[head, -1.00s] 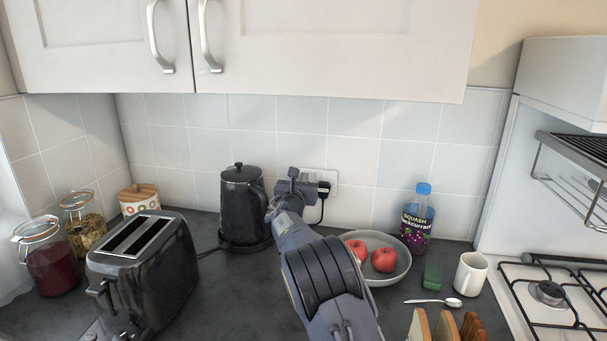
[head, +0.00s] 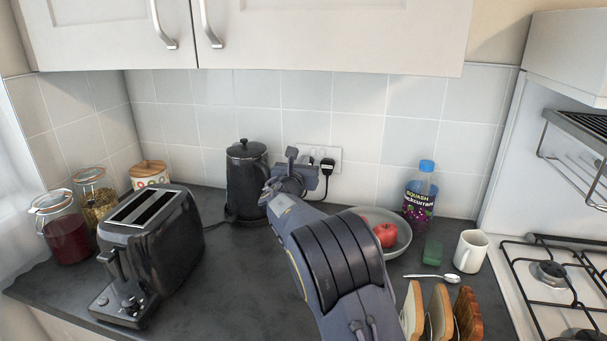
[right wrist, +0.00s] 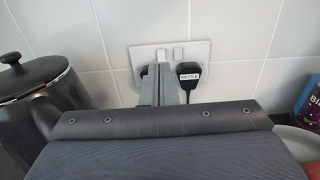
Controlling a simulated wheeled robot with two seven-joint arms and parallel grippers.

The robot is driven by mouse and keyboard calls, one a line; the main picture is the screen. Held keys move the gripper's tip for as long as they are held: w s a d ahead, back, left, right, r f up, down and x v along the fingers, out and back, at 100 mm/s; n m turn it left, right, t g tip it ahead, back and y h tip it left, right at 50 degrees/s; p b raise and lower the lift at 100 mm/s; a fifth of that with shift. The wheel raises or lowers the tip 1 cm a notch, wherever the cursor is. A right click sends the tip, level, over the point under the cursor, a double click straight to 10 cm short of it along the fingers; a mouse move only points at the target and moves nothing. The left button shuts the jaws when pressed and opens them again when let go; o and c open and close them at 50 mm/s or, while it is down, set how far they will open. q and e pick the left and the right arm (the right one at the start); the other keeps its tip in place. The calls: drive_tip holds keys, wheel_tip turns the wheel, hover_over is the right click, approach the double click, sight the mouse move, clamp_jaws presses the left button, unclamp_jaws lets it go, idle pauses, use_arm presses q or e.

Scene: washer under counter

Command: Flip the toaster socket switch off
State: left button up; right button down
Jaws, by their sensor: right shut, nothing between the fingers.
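The white double socket (head: 335,153) is on the tiled back wall, and it also shows in the right wrist view (right wrist: 203,47). Two small switches show along its top in the wrist view. A black plug labelled KETTLE (right wrist: 188,73) sits in its right side. Another dark plug on its left side is mostly hidden behind my fingers. My right gripper (head: 292,158) is shut and empty, in front of and just left of the socket; its fingers (right wrist: 164,80) point at the plate. I cannot tell whether they touch it. The black toaster (head: 160,245) stands at left. My left gripper is not in view.
A black kettle (head: 246,185) stands close left of my right gripper. A bowl (head: 398,242) with apples, a squash bottle (head: 418,198), a mug (head: 471,250) and a toast rack are to the right. Cupboards (head: 330,35) hang above. Counter between toaster and my arm is clear.

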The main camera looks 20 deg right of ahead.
drive_tip(key=v, duration=0.2)
drive_tip(key=r+v, duration=0.1)
drive_tip(key=v, duration=0.1)
drive_tip(key=shift+s+b, duration=0.3)
drive_tip(key=shift+s, duration=0.05)
drive_tip(key=shift+f, duration=0.1)
